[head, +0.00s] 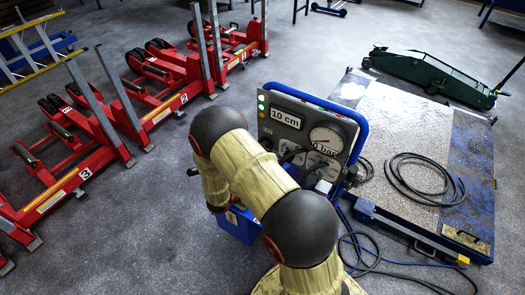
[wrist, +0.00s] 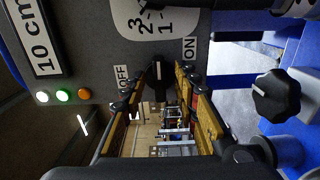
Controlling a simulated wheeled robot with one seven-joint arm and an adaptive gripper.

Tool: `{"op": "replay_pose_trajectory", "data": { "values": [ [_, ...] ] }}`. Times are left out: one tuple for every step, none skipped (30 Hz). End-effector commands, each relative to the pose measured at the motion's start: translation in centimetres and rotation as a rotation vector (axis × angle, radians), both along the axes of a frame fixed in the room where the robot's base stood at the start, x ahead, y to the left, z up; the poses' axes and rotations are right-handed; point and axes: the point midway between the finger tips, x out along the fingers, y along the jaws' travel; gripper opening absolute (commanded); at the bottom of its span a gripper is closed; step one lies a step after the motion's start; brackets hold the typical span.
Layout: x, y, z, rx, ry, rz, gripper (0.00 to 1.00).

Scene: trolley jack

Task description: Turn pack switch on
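The pack switch (wrist: 158,82) is a black knob on the dark grey panel in the wrist view, between the labels OFF on the left and ON on the right. It stands roughly upright in this view; I cannot tell its exact setting. My gripper (wrist: 160,88) is open, with one yellow-and-black finger on each side of the knob. The fingertips are close to the panel, and I cannot tell whether they touch the knob. In the head view the control panel (head: 270,128) shows "10 cm" and a pressure gauge, while my arm hides the gripper and the switch.
Another black knob (wrist: 276,96) stands at the right in the wrist view. Green, white and orange lamps (wrist: 62,95) are on the panel. A platform (head: 397,135) with a coiled black hose, a green trolley jack (head: 425,72) and red stands (head: 75,150) surround the panel.

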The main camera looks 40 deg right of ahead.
Motion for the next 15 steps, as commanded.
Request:
{"op": "replay_pose_trajectory", "data": {
  "values": [
    [-0.1,0.5,0.0,0.000,0.000,0.003,0.30],
    [-0.2,0.9,0.0,0.000,0.000,0.005,0.30],
    [-0.3,1.5,0.0,0.000,0.000,0.005,0.30],
    [-0.5,2.0,0.0,0.001,0.000,0.005,0.30],
    [-0.7,2.6,0.0,0.001,0.000,0.007,0.30],
    [-0.9,3.3,0.0,0.001,0.000,0.006,0.30],
    [-1.1,3.9,0.0,0.001,0.000,0.008,0.30],
    [-1.4,4.5,0.0,0.001,0.001,0.007,0.30],
    [-1.6,5.3,0.0,0.000,0.001,0.008,0.30],
    [-1.9,5.9,0.0,0.000,0.001,0.006,0.30],
    [-2.0,6.5,0.0,0.000,0.001,0.007,0.30],
    [-2.3,7.2,0.0,0.000,0.001,0.006,0.30],
    [-2.5,7.7,0.0,0.000,0.001,0.007,0.30],
    [-2.7,8.1,0.0,0.000,0.001,0.006,0.30],
    [-2.9,8.7,0.0,0.000,0.001,0.006,0.30]
  ]
}}
